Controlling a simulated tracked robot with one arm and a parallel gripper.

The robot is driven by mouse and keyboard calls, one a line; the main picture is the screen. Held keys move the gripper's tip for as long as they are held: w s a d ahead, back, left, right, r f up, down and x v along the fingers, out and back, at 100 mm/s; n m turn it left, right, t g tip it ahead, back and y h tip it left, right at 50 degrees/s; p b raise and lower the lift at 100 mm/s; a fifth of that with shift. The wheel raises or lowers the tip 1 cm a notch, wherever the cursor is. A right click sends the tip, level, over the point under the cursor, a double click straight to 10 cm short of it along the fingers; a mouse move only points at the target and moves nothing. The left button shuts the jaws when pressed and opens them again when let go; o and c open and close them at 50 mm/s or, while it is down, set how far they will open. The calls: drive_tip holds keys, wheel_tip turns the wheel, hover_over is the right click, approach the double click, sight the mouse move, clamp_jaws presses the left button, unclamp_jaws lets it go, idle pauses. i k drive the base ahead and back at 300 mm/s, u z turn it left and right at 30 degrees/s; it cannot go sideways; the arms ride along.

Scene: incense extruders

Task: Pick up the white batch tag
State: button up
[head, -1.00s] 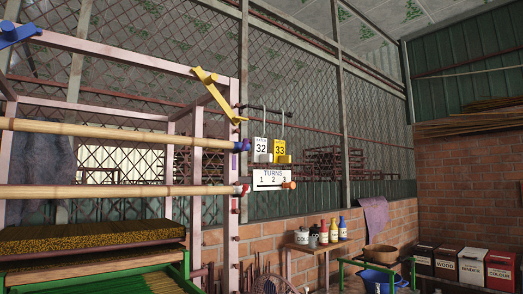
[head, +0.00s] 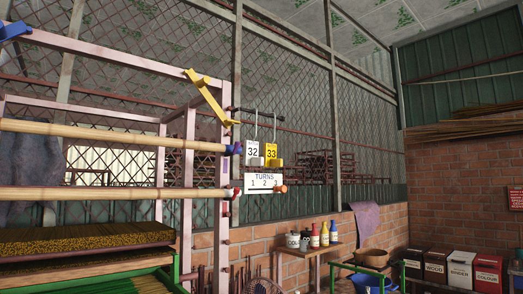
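The white batch tag (head: 252,150), marked 32, hangs from a hook on a dark rod (head: 262,113) beside the pink frame. A yellow tag (head: 271,152), marked 33, hangs close to its right on its own hook. Below both is a white sign (head: 264,180) reading TURNS 1 2 3, with an orange knob (head: 281,189) at its right end. My gripper does not show in the head view, so its distance to the tag and its state cannot be seen.
A pink frame (head: 186,170) with bamboo poles (head: 110,193) and a yellow lever (head: 207,95) stands left of the tags. A shelf with bottles (head: 315,237), a basket (head: 371,257) and labelled boxes (head: 460,270) stand lower right. The space right of the tags looks open.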

sight(251, 159)
drive_tip(key=z, duration=0.45)
drive_tip(key=k, duration=1.2)
drive_tip(key=z, duration=0.5)
drive_tip(key=i, duration=1.25)
drive_tip(key=u, duration=0.8)
drive_tip(key=i, duration=1.05)
drive_tip(key=u, duration=1.05)
drive_tip(key=i, duration=0.4)
drive_tip(key=u, duration=0.2)
drive_tip(key=k, duration=0.95)
